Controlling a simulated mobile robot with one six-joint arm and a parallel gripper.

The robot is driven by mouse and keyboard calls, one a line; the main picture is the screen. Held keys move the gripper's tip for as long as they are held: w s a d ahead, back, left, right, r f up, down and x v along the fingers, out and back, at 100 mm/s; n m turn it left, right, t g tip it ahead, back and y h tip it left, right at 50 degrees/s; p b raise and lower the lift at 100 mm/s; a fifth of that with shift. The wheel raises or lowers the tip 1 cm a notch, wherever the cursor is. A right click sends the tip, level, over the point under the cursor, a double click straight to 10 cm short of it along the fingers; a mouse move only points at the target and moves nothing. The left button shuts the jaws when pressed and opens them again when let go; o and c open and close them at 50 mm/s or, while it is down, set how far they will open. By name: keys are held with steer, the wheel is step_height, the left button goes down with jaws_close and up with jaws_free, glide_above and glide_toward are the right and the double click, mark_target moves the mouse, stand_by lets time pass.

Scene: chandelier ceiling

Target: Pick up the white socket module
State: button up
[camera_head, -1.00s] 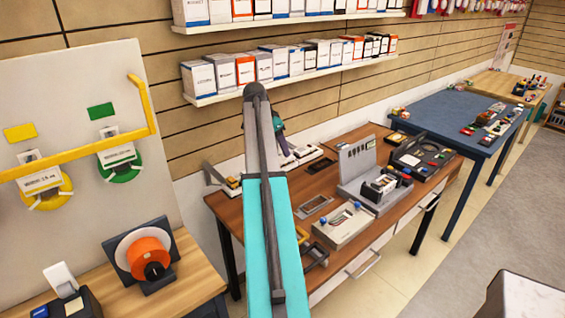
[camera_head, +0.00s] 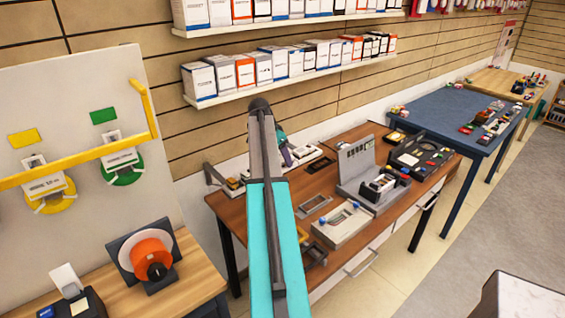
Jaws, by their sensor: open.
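Small white pieces (camera_head: 304,153) lie at the back left of the brown workbench (camera_head: 290,222), just right of my arm. One may be the white socket module, but they are too small to tell. My gripper (camera_head: 287,157) shows only as a small teal and purple end, mostly hidden behind my arm. It appears over the back left of the bench, close to the white pieces in the picture. Its fingertips cannot be made out, and nothing is seen held in it.
A grey upright fixture (camera_head: 357,164) and a grey box with a blue knob (camera_head: 342,225) stand on the bench. A black tray (camera_head: 420,157) is at its right. Shelves of boxes (camera_head: 290,82) hang above. A blue table (camera_head: 455,118) stands beyond.

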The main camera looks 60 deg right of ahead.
stand_by(0.3)
steer(key=c, duration=1.1)
steer(key=shift+r, duration=0.2)
steer(key=shift+c, duration=0.2)
steer(key=shift+r+b, duration=0.7)
steer(key=shift+r, duration=0.15)
steer(key=s+d+r+b, duration=0.1)
steer(key=s+d+b, duration=0.1)
steer(key=s, duration=0.5)
steer(key=s+d+r+b, duration=0.2)
steer(key=s+d+b, duration=0.1)
steer(key=s, duration=0.5)
steer(key=shift+d, duration=0.4)
